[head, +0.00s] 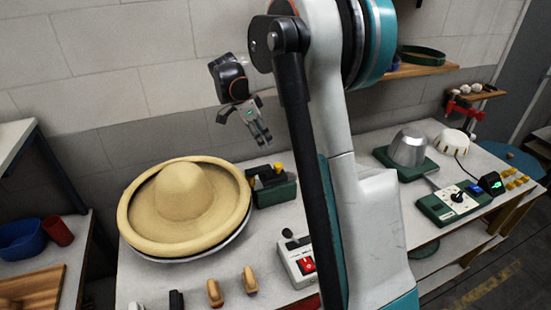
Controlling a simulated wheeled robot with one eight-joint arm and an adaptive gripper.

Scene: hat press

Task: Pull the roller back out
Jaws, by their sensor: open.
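My gripper (263,142) is open and empty, pointing down in the air behind and above the right side of the hat. A wide straw-coloured hat (183,192) with an upturned brim lies on a round metal plate (200,252) on the worktable. A dark green block with a yellow knob (272,184) stands just right of the hat, below my gripper. I cannot tell which part is the roller; the small green block is partly dark and its details are unclear.
Wooden-handled tools (250,281) lie at the table's front. A white box with a red switch (302,262) stands beside my arm, which hides the table's middle. A metal dome (408,148) and a green control box (453,203) stand at the right. A wall rises behind.

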